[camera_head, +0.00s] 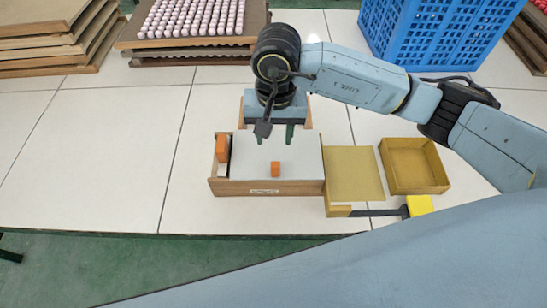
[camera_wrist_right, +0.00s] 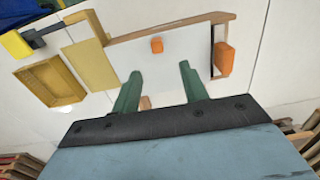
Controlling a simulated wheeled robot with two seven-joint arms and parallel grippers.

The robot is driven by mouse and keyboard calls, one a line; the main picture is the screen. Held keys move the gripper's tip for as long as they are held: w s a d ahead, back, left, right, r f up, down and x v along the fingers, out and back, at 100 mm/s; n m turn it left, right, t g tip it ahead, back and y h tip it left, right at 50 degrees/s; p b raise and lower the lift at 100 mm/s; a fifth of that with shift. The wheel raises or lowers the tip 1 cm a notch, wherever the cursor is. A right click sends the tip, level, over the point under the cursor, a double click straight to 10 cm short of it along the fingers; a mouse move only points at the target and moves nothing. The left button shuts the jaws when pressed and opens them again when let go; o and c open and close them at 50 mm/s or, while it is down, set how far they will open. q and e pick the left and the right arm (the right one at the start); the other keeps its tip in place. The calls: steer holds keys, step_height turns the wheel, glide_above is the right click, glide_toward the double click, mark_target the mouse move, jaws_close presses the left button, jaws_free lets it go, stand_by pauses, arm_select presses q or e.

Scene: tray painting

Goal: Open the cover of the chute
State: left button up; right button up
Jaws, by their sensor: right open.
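The chute is a low wooden-framed box (camera_head: 255,188) on the table, with a flat white cover (camera_head: 298,160) over most of its top. A small orange block (camera_head: 275,169) stands on the cover near its front edge; it also shows in the right wrist view (camera_wrist_right: 157,45). A larger orange block (camera_head: 221,148) is at the chute's left end, beside a narrow gap. My right gripper (camera_head: 275,133) is over the chute's far side, pointing down. Its green fingers are apart and empty in the right wrist view (camera_wrist_right: 160,70). My left gripper is out of view.
A yellow-tan board (camera_head: 353,174) adjoins the chute's right side. Right of it are an open yellow box (camera_head: 414,188) and a yellow-and-black tool (camera_head: 418,205). A blue crate (camera_head: 430,38) and a tray of pink balls (camera_head: 245,38) stand behind. The table left of the chute is clear.

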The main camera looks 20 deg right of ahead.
mark_target(276, 164)
steer(key=f+p, duration=0.1)
steer(key=f, duration=1.2)
steer(key=shift+d, duration=0.2)
jaws_close()
steer(key=shift+w, duration=0.1)
